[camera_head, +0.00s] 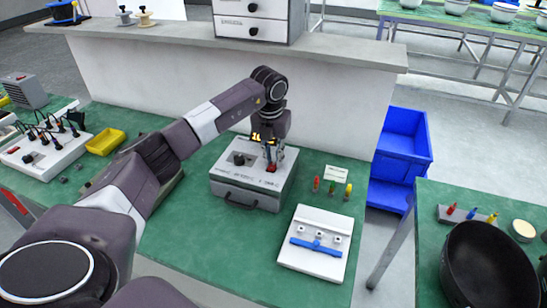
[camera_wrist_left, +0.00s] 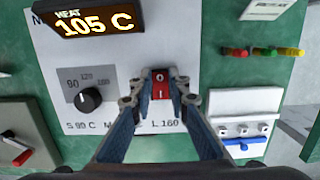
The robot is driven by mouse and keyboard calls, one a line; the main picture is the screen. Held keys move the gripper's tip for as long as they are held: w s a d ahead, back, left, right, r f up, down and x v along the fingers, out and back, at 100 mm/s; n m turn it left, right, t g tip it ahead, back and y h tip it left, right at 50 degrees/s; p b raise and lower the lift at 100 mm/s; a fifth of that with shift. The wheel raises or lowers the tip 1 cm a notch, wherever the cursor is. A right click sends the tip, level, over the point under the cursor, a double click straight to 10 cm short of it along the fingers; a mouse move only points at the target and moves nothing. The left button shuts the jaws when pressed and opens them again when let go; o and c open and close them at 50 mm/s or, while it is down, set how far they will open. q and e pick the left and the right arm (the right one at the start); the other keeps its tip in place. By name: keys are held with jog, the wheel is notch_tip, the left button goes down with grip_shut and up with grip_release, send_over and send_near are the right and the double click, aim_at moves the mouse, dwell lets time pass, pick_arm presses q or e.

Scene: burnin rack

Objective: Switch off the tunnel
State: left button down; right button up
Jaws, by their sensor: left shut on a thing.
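The tunnel is a light grey box (camera_head: 226,178) with a drawer-like front handle on the green bench. In the left wrist view its top panel (camera_wrist_left: 115,60) carries a lit display (camera_wrist_left: 92,20) reading HEAT 105 C. A black dial knob (camera_wrist_left: 88,98) sits below the display. A red rocker switch (camera_wrist_left: 160,85), marked O and I, sits right of the knob. My left gripper (camera_head: 272,163) points down at the switch; its fingertips (camera_wrist_left: 160,100) lie on either side of the switch, shut on it. The fingers partly hide the printed label. My right gripper is not in view.
A white fixture with a blue bar (camera_head: 303,262) lies front right of the tunnel. A yellow tray (camera_head: 105,141) and a white switch panel (camera_head: 40,150) are left. Blue crates (camera_head: 403,140) stand beyond the bench's right edge.

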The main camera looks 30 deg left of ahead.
aim_at(272, 167)
pick_arm(q)
jog(key=c, duration=1.8)
grip_release()
jog(key=shift+c, duration=0.2)
jog(key=shift+r, duration=0.1)
notch_tip(272, 167, up, 12)
jog(key=s, duration=0.1)
jog(key=shift+s, duration=0.3)
jog(key=shift+d, duration=0.15)
